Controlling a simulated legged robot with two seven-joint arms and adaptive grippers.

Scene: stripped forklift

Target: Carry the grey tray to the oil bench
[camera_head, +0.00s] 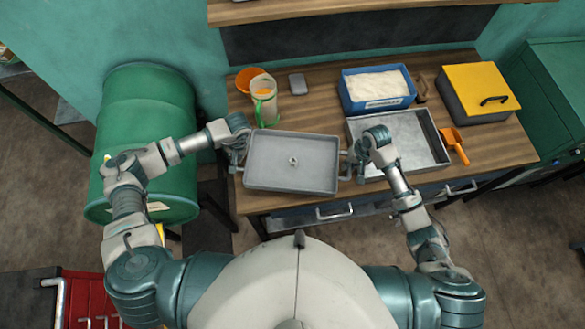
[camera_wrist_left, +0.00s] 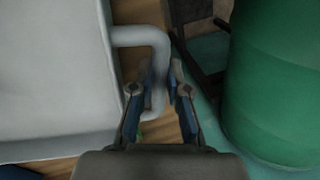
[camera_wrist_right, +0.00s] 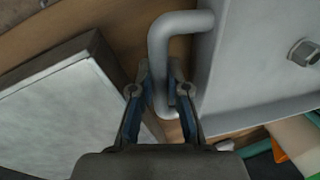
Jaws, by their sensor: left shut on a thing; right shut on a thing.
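The grey tray (camera_head: 270,165) is a shallow rectangular pan with a bolt-like nut (camera_head: 292,161) in it. It is at the front left of the wooden oil bench (camera_head: 330,103), over its front edge; I cannot tell if it rests on the top. My left gripper (camera_head: 236,157) is shut on the tray's left handle, which shows in the left wrist view (camera_wrist_left: 158,75). My right gripper (camera_head: 352,160) is shut on the tray's right handle, which shows in the right wrist view (camera_wrist_right: 160,60).
A metal pan (camera_head: 428,137) lies just right of the tray. Behind are a blue bin (camera_head: 376,104), a yellow-lidded box (camera_head: 480,90), a jug (camera_head: 264,110), an orange bowl (camera_head: 244,79) and a grey block (camera_head: 298,84). An orange scoop (camera_head: 454,143) lies right. A green drum (camera_head: 150,110) stands left.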

